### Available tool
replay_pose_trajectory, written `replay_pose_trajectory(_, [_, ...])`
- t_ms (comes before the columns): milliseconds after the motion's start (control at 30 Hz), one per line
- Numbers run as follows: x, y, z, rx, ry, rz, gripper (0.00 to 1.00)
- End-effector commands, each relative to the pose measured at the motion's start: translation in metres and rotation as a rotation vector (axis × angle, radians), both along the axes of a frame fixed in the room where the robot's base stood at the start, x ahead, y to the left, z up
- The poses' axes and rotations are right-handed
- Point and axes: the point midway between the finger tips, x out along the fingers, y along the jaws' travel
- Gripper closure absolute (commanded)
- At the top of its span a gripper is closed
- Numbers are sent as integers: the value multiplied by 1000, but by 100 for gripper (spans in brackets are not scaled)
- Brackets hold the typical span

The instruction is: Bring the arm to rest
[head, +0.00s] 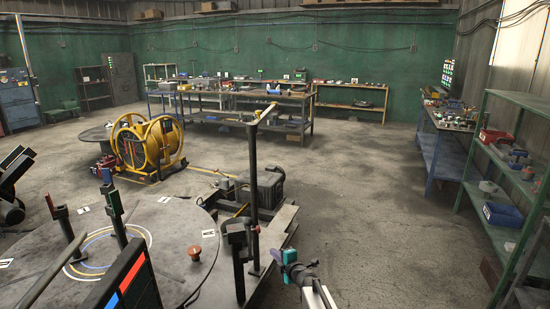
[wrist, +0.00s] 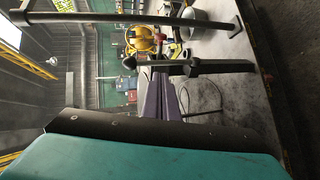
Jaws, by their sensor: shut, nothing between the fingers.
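My gripper (wrist: 163,80) shows in the wrist view as purple fingers closed together, with nothing between them. The teal part of my wrist fills the bottom of that view, behind a dark plate. In the head view my gripper (head: 292,268) is small, at the lower middle, just right of the round grey table.
The round grey table (head: 190,285) carries upright posts and a reddish knob (head: 194,250). A tall dark post (head: 254,190) stands left of my gripper. A yellow reel (head: 148,145) stands farther back. Green shelving (head: 505,200) is at the right. Open floor (head: 370,220) lies between.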

Motion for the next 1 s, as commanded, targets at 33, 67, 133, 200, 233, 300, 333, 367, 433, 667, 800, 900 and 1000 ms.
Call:
replay_pose_trajectory(33, [-13,-9,-24,15,27,-19,100])
replay_pose_trajectory(67, [-19,-13,-34,26,42,-33,100])
replay_pose_trajectory(133, [-32,-27,-60,53,78,-80,100])
replay_pose_trajectory(200, [-45,-43,-85,84,117,-141,100])
replay_pose_trajectory(233, [-52,-50,-96,97,135,-168,100])
replay_pose_trajectory(300, [-67,-69,-121,127,180,-243,100])
replay_pose_trajectory(333, [-74,-77,-131,141,199,-276,100])
replay_pose_trajectory(367, [-81,-85,-142,154,219,-310,100])
replay_pose_trajectory(433, [-99,-104,-165,181,265,-391,100])
replay_pose_trajectory(667, [-167,-161,-237,260,431,-664,100])
replay_pose_trajectory(800, [-217,-190,-276,297,542,-831,100])
replay_pose_trajectory(900, [-256,-207,-302,319,625,-948,100])
replay_pose_trajectory(1000, [-298,-219,-324,339,714,-1064,100])
